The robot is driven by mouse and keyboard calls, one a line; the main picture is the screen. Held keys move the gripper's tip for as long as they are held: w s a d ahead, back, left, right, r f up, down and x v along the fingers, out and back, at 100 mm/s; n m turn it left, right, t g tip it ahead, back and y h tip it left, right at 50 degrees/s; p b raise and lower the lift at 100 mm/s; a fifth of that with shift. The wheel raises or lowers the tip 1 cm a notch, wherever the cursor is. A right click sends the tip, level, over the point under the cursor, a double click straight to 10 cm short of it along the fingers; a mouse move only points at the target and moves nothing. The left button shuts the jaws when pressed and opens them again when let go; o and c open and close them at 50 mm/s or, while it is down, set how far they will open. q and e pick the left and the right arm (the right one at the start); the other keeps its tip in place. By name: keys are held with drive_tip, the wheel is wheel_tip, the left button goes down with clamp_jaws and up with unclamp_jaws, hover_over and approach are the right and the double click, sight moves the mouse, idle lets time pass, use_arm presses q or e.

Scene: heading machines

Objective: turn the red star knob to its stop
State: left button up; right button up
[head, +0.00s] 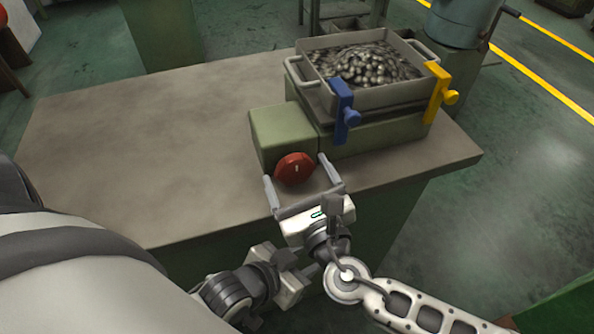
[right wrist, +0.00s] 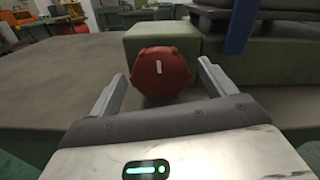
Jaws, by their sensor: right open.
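The red star knob (head: 294,169) sits on the front face of a green box (head: 284,135) on the table. In the right wrist view the red star knob (right wrist: 160,73) shows a white mark that stands near upright. My right gripper (head: 294,170) is open in front of the knob, with one finger on each side of it. In the right wrist view the fingers of my right gripper (right wrist: 160,82) show clear gaps to the knob on both sides.
A metal tray (head: 345,101) full of small metal parts stands on the green base behind the knob. The table (head: 130,150) is bare to the left. A grey-green drum (head: 463,22) stands behind.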

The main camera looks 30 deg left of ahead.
drive_tip(key=shift+w+a, duration=0.3)
drive_tip(key=shift+a, duration=0.1)
drive_tip(key=c, duration=1)
drive_tip(key=m+b, duration=0.1)
drive_tip(key=m, duration=0.2)
drive_tip(key=shift+f, duration=0.1)
drive_tip(key=shift+m+b, duration=0.6)
drive_tip(key=shift+m, duration=1.4)
